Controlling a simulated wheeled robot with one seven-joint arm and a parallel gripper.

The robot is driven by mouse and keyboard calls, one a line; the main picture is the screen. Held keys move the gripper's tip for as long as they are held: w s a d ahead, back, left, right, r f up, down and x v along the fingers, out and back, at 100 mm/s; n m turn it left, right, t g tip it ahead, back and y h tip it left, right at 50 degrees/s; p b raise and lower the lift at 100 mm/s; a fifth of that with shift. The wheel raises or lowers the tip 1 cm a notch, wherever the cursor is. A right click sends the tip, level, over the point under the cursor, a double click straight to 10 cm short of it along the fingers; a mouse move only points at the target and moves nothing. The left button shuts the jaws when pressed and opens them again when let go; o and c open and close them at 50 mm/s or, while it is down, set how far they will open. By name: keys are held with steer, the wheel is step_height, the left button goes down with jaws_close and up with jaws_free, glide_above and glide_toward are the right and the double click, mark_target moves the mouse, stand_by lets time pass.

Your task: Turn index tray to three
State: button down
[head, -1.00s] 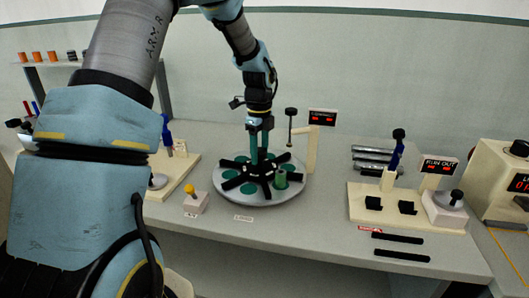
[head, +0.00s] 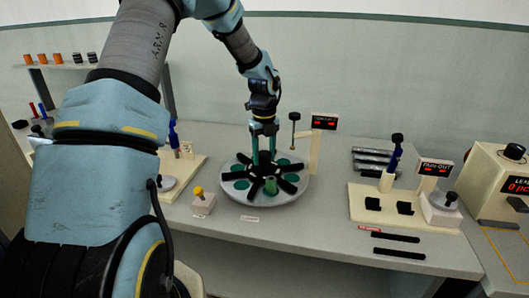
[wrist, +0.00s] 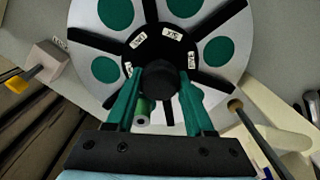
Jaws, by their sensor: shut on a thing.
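The index tray is a round grey disc (head: 236,196) with green circles and black spokes; it also shows in the wrist view (wrist: 87,14). My gripper (head: 264,160) points down over the hub. In the wrist view its green fingers (wrist: 160,88) are shut on the round black hub knob (wrist: 160,78). A green cylinder (head: 270,187) stands on the tray's front side, partly hidden behind the fingers in the wrist view (wrist: 142,112).
A cream post (head: 315,152) with a red-lit display (head: 325,122) and a black-topped rod (head: 294,130) stands close right of the tray. A yellow-knobbed block (head: 203,203) is at front left. A cream fixture board (head: 375,216) lies right, with clear table between.

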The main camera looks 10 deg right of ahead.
steer(key=shift+r+m+p, duration=0.1)
steer(key=shift+m+p, duration=1.4)
steer(key=shift+m, duration=0.5)
steer(key=shift+m+p, duration=0.4)
steer(key=shift+m, duration=0.2)
steer(key=shift+c, duration=1.4)
jaws_free()
step_height(320, 180, up, 11)
steer(key=b, duration=0.3)
steer(key=shift+f, duration=0.2)
